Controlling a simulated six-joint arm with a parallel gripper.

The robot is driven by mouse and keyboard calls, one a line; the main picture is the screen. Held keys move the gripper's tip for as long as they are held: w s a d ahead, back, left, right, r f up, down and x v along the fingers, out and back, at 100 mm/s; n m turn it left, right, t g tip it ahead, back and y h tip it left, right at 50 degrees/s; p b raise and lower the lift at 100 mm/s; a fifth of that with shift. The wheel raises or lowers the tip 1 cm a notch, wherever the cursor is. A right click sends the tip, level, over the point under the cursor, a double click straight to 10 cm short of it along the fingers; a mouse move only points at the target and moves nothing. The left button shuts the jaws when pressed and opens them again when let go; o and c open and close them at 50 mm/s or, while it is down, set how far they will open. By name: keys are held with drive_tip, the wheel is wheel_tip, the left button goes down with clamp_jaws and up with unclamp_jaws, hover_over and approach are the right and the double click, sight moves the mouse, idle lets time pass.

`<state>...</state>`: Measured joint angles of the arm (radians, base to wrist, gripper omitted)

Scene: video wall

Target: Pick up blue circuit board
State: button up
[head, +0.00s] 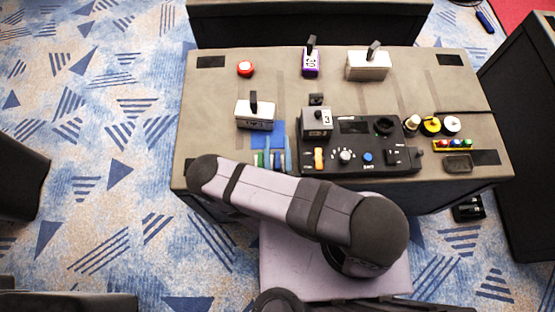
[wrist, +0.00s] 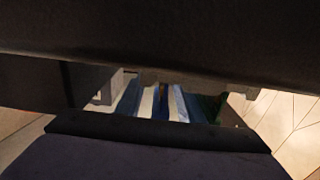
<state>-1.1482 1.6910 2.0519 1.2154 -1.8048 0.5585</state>
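I cannot tell which of these is the circuit board. The wrist view shows blue and white strips (wrist: 160,102) in a narrow gap between dark shapes, with a green piece at their right. My gripper (wrist: 160,112) shows only as dark parts around this gap; in the head view it is hidden by my arm. Its opening is unclear.
A white handled box (head: 255,115) stands just behind the strips. A black control panel (head: 368,160) with knobs and a grey numbered block (head: 317,122) is to their right. A red button (head: 245,69), purple box (head: 310,62) and white box (head: 367,66) stand farther back.

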clamp_jaws()
drive_tip(key=shift+r, duration=0.1)
idle(0.3)
wheel_tip(320, 180, up, 10)
drive_tip(key=p, duration=0.9)
drive_tip(key=shift+w, duration=0.1)
